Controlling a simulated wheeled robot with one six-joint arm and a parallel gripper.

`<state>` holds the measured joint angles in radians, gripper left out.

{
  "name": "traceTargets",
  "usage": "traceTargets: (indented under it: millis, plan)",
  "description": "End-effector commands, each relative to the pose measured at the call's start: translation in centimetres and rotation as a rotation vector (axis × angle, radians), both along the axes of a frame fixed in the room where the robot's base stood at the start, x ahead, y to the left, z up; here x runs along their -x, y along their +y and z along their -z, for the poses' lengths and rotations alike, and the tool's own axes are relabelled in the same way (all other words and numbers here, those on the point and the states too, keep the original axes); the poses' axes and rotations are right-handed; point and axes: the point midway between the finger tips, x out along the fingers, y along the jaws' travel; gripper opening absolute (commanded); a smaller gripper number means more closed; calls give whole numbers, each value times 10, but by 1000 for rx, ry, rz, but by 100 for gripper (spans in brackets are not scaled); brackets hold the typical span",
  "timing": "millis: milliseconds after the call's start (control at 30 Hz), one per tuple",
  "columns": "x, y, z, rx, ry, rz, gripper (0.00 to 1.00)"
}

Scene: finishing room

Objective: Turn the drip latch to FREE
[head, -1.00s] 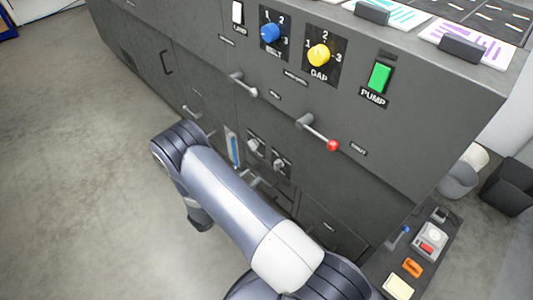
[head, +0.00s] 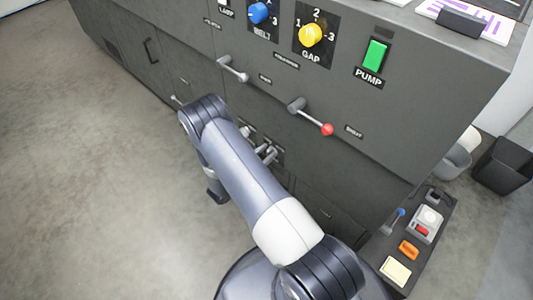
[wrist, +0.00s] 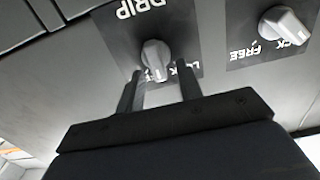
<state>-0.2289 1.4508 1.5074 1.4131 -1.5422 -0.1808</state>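The drip latch (wrist: 155,55) is a grey knob on a dark plate marked DRIP, seen upside down in the wrist view. Its narrow end points down in the picture and covers part of the lettering; LOCK shows to its right. My gripper (wrist: 158,88) is open, its two dark fingers apart on either side below the knob, with nothing held. I cannot tell whether the fingers touch it. In the head view, my arm hides my gripper and part of the latch area; a small grey knob (head: 269,154) shows beside the arm, its label unreadable.
A second latch (wrist: 286,24) with FREE and LOCK marks sits right of the drip plate. Above my arm, two levers stick out, one with a red ball (head: 327,129). A side tray (head: 381,264) with small items stands at lower right. The floor at left is clear.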

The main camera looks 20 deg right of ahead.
Motion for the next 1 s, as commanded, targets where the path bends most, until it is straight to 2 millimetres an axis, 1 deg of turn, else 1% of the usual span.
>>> traceTargets:
  millis: [100, 367, 733, 1000]
  plan:
    - [-2, -5, 0, 0, 0, 1, 35]
    - [-2, -5, 0, -1, 0, 0, 35]
    - [-2, -5, 0, -1, 1, 0, 5]
    - [-1, -5, 1, -13, -28, 0, 5]
